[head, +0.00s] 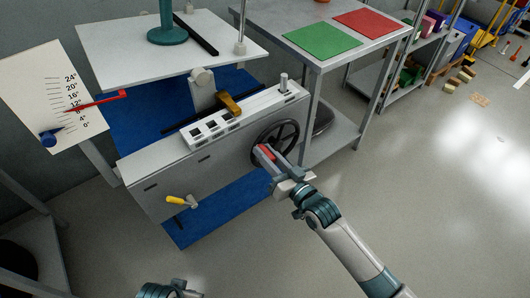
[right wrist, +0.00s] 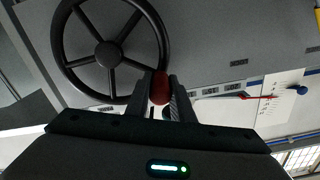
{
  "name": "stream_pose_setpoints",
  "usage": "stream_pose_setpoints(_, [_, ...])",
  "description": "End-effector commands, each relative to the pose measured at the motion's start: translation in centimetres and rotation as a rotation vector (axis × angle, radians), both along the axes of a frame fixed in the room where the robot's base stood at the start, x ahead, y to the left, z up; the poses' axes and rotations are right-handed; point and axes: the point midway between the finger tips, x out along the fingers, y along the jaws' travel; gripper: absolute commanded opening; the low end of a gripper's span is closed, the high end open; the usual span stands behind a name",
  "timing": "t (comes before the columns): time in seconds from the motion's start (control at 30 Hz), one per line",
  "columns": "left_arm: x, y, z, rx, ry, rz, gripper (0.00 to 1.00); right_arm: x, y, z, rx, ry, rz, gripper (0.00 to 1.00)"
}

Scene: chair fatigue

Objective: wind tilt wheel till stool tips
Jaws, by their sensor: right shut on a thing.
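The dark spoked tilt wheel (head: 275,140) is on the front of the grey bench machine; it also shows in the right wrist view (right wrist: 108,54). My right gripper (head: 267,155) is shut on the wheel's red handle knob (right wrist: 160,88), at the rim's lower left in the head view. The stool (head: 167,34) shows only as a teal base and column on the white platform (head: 130,45); its top is out of frame. The red pointer (head: 95,102) lies near the 12° mark of the scale board (head: 50,95). My left gripper is not in view; part of the left arm shows at the bottom edge.
A yellow-handled lever (head: 178,200) sticks out of the machine's front, left of the wheel. A grey table with a green mat (head: 320,40) and a red mat (head: 371,24) stands behind right.

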Motion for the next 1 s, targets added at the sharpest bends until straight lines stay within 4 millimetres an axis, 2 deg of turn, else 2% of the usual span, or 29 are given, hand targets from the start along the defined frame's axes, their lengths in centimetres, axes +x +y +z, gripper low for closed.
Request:
stream_pose_setpoints(0.2, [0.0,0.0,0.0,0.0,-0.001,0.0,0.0,0.0,0.0,0.0,-0.001,-0.003,-0.001,0.0])
stream_pose_setpoints(0.23, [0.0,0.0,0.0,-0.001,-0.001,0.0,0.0,0.0,0.0,0.0,-0.001,-0.003,-0.001,0.23])
stream_pose_setpoints(0.3, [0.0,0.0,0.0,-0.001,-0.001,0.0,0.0,0.0,0.0,0.0,-0.001,-0.002,0.0,0.4])
stream_pose_setpoints(0.73, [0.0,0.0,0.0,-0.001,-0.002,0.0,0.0,-0.3,-0.2,-0.1,-0.002,-0.001,0.0,0.4])
stream_pose_setpoints(1.0, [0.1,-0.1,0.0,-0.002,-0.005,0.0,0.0,-2.5,-1.8,-0.1,-0.002,0.0,-0.001,0.4])
